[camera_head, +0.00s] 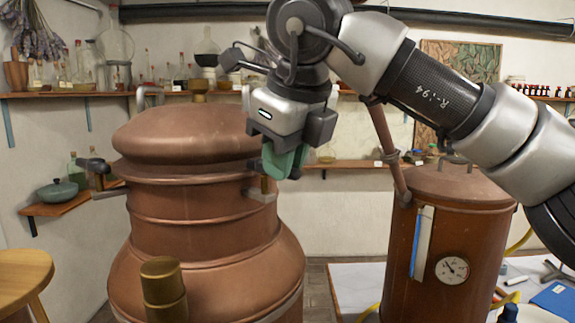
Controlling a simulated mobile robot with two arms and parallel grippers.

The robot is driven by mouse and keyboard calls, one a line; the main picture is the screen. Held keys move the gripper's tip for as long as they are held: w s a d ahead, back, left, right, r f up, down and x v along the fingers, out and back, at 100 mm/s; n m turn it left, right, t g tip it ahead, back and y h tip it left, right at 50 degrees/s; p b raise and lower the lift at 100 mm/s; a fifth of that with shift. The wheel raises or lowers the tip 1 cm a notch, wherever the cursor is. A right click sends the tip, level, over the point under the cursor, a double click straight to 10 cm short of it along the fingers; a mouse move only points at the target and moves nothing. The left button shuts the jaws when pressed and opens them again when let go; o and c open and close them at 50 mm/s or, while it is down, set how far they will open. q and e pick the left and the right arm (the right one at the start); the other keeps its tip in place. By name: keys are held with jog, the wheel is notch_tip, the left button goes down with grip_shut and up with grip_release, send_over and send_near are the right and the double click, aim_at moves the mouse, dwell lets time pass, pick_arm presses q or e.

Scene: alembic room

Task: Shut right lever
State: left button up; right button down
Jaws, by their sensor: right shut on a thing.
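A large copper still (195,225) with a domed lid (185,130) stands at the left and centre. The right lever (262,190) is at the right side of the lid seam; its metal bracket shows, and its handle is mostly hidden behind my fingers. My right gripper (284,163), with green finger pads, points down and is shut on the right lever at the lid's right edge. The left lever (98,168), with a dark handle, sticks out to the left of the lid. My left gripper is not in view.
A smaller copper vessel (450,235) with a gauge stands at the right, with a copper pipe (386,145) rising from it. A brass cylinder (162,285) stands in front of the still. A wooden stool (22,272) is at the lower left. Shelves with bottles line the wall.

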jog(key=shift+s+a+m, duration=0.1)
jog(key=shift+m, duration=0.5)
jog(key=c, duration=1.1)
grip_release()
jog(key=b+v, duration=0.1)
jog(key=v, duration=0.9)
jog(key=shift+s+r, duration=0.25)
jog(key=shift+r, duration=0.1)
jog(key=shift+a, duration=0.15)
